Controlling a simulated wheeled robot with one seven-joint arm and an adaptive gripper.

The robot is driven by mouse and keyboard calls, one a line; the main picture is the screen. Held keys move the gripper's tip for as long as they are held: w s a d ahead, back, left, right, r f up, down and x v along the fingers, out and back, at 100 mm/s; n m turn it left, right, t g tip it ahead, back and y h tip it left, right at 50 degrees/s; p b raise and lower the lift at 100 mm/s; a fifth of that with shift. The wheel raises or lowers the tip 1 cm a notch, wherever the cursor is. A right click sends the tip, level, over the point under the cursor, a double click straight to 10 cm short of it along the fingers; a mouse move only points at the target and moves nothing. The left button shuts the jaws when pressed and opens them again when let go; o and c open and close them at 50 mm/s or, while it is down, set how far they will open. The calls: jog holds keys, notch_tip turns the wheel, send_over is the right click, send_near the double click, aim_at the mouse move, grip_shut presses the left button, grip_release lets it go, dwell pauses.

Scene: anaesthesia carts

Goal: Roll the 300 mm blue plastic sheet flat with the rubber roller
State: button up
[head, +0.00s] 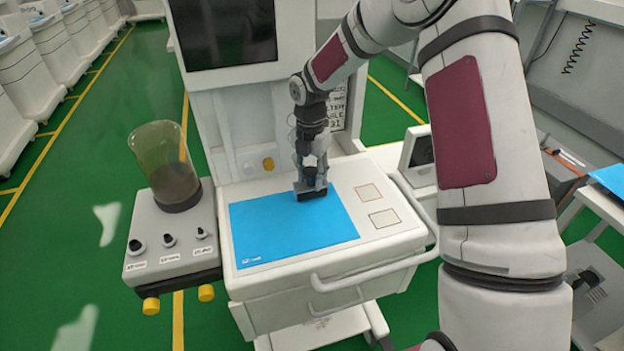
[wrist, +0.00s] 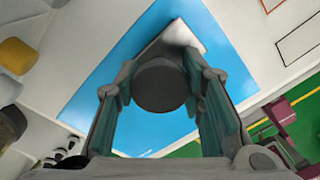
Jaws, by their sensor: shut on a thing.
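The blue plastic sheet (head: 290,228) lies on the white cart top and looks flat in the head view. It also shows in the wrist view (wrist: 110,75), beneath my gripper. My gripper (head: 312,188) points down over the sheet's far right part. In the wrist view my gripper (wrist: 160,95) has its fingers on both sides of a dark round-ended piece, the rubber roller (wrist: 160,85), and is shut on it. A pale grey part shows beyond the roller's dark end. The roller is at or just above the sheet; I cannot tell whether it touches.
Two outlined rectangles (head: 383,218) mark the cart top right of the sheet. A clear canister (head: 163,160) stands on a side unit with knobs at the left. A white handle rail (head: 375,268) runs along the front. Another blue sheet (head: 610,178) lies at the far right.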

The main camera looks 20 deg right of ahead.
jog(key=shift+w+f+b, duration=0.1)
jog(key=shift+w+b, duration=0.75)
jog(key=shift+w, duration=0.35)
jog(key=shift+r, duration=0.2)
jog(key=shift+r+p, duration=0.75)
jog(key=shift+r, duration=1.6)
